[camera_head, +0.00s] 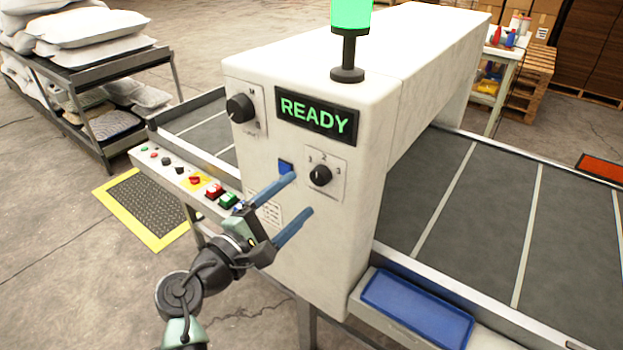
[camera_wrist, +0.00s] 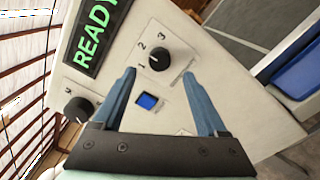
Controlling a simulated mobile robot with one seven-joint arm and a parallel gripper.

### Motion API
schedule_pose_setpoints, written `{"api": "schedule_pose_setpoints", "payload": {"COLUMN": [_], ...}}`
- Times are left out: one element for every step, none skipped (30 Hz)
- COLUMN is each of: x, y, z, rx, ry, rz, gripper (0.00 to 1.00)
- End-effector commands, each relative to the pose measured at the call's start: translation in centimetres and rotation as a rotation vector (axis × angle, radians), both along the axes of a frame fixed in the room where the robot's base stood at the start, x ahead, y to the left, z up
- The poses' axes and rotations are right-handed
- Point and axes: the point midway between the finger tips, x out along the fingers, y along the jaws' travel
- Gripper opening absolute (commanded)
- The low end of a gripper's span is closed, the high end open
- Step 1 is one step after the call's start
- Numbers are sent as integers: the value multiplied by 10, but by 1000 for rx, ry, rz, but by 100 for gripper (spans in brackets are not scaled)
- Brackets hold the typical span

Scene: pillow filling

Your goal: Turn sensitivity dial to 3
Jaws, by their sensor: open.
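The sensitivity dial (camera_head: 320,175) is a round black knob on a pale plate marked 1, 2, 3, on the front of the white machine. It also shows in the wrist view (camera_wrist: 158,60), where a pale pointer mark seems to lie on the side toward 1; its exact setting is hard to read. My gripper (camera_head: 301,193) has two blue fingers, open and empty. In the head view the fingertips are left of and below the dial. In the wrist view (camera_wrist: 159,73) the dial appears just beyond the gap between the tips. No contact with the dial is visible.
A blue square button (camera_head: 285,167) is close to the upper finger. A larger black dial (camera_head: 240,108) and a green READY display (camera_head: 317,117) are on the same panel. A button strip (camera_head: 190,175) runs left; a blue tray (camera_head: 417,307) is lower right.

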Motion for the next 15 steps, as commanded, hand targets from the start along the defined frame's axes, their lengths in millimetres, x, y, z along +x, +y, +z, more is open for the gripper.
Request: {"api": "schedule_pose_setpoints", "payload": {"x": [9, 14, 20, 23, 27, 32, 35, 37, 40, 42, 43, 45, 46, 46, 47], "y": [-7, -11, -15, -18, -20, -24, -26, -27, -29, -30, -31, -32, -33, -33, -34], "z": [1, 1, 1, 1, 1, 1, 1, 1, 0, 0, 0, 1, 1, 0, 0], "rx": [2, 1, 0, 1, 1, 2, 2, 2, 1, 1, 1, 2, 2, 1, 1], "ry": [0, 0, 1, 0, 0, -1, -1, -1, 0, 0, -1, -1, -1, -1, 0], "rz": [-2, -4, -3, -3, -1, -3, -1, -1, -1, -1, 0, 1, 0, 0, 1], "gripper": [76, 76, 76, 76, 76, 76, 76, 76, 76, 76, 76, 76, 76, 76, 76]}}
